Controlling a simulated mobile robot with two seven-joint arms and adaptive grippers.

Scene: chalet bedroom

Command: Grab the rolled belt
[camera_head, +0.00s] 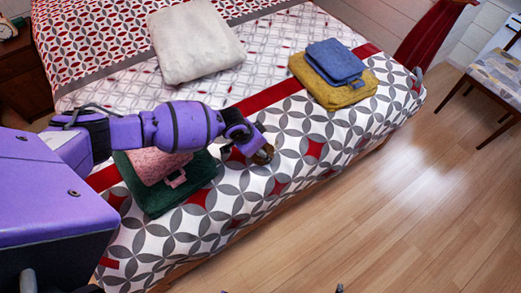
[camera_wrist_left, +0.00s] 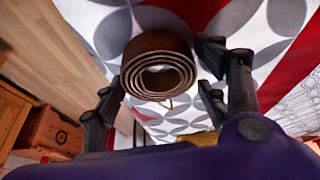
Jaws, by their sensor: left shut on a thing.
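The rolled belt (camera_wrist_left: 158,66) is a brown spiral coil, seen end-on between my left gripper's dark fingers in the left wrist view. In the head view the belt (camera_head: 263,155) is a small brown piece at the tip of my left gripper (camera_head: 254,143), partly hidden by the fingers. My left gripper is shut on the belt, over the patterned bed cover (camera_head: 240,208) near the bed's front side. I cannot tell whether the belt touches the cover. My right gripper is not in view.
A green folded cloth (camera_head: 160,200) with a pink one (camera_head: 155,166) on top lies beneath my left arm. A blue folded item (camera_head: 336,62) on a yellow one (camera_head: 335,92) lies further right. A cream folded blanket (camera_head: 195,42) lies behind. The wooden floor (camera_head: 400,200) is clear.

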